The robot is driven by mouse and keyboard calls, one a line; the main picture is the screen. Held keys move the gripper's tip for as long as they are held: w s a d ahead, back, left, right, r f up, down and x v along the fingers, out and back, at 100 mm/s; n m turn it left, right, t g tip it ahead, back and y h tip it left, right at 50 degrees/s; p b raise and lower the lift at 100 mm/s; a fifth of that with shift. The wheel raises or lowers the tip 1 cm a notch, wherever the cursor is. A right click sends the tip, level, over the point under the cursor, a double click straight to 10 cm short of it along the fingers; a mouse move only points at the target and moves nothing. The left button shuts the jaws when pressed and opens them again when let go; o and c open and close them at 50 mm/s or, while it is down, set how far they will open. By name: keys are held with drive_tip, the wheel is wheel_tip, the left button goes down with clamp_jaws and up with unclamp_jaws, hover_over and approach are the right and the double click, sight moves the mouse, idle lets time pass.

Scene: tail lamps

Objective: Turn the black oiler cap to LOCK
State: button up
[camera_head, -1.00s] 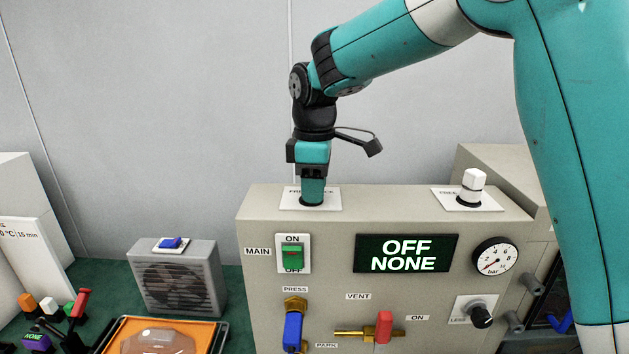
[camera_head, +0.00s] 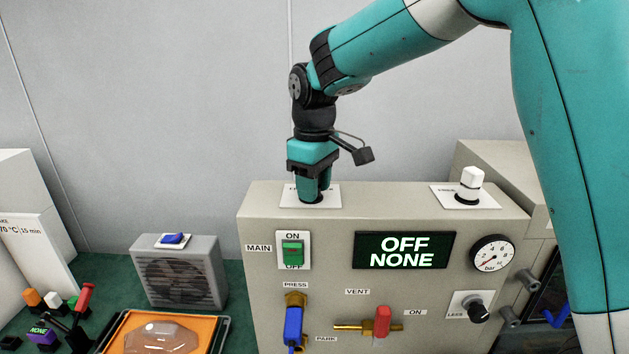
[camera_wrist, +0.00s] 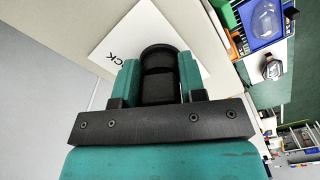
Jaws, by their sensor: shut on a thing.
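My gripper (camera_head: 313,192) points down at the top of the beige machine box (camera_head: 400,197), over the white label plate (camera_head: 291,195) at its left end. In the wrist view my gripper (camera_wrist: 160,80) is shut on the black oiler cap (camera_wrist: 158,62), with one teal finger on each side of it. The plate shows in the wrist view (camera_wrist: 112,48), with the letters "CK" readable and the rest of the word hidden. In the head view the fingers mostly hide the cap. Its exact turn angle cannot be told.
A white cap (camera_head: 471,182) stands on a second plate at the box's right end. The front carries a display (camera_head: 405,249) reading "OFF NONE", a green switch (camera_head: 292,253), a gauge (camera_head: 492,253), a blue lever (camera_head: 293,327) and a red lever (camera_head: 382,321).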

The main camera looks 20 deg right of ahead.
drive_tip(key=shift+s+f+m, duration=0.2)
drive_tip(key=shift+f+m, duration=0.2)
drive_tip(key=shift+m, duration=0.1)
drive_tip(key=o, duration=1.1)
drive_tip(key=shift+o, duration=0.3)
drive_tip(key=shift+w, duration=0.15)
wheel_tip(320, 180, up, 18)
drive_tip(key=b, duration=0.2)
drive_tip(key=shift+f+b, duration=0.2)
drive_tip(key=shift+b, duration=0.15)
